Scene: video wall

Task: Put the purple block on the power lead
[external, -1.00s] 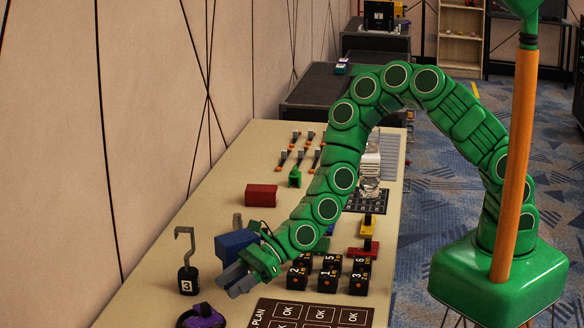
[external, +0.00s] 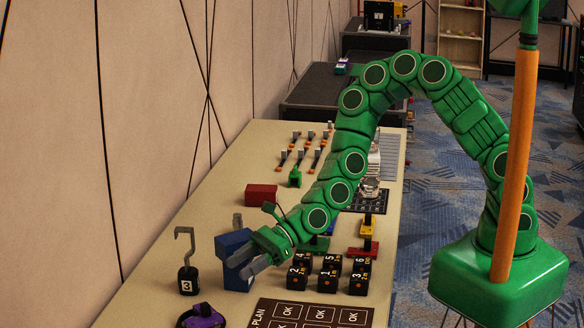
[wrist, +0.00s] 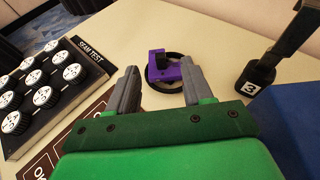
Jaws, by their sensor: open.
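A purple block-like piece (wrist: 176,73) with a black part at its top sits at a round black coil (wrist: 163,90), which looks like the power lead. I cannot tell whether the piece rests on the coil or inside it. In the external view the purple piece (external: 205,316) and black coil are at the bottom edge, partly cut off. My gripper (external: 240,265) is open and empty, above the table in front of a blue box. In the wrist view its grey fingers (wrist: 160,74) are spread, with the purple piece beyond them, between their tips in the picture.
The blue box (external: 232,243) and a hook on a black base marked 3 (external: 187,275) stand close to my gripper. Numbered black cubes (external: 329,272) and a dark panel with OK squares (external: 310,314) lie right. A red block (external: 261,194) is farther back.

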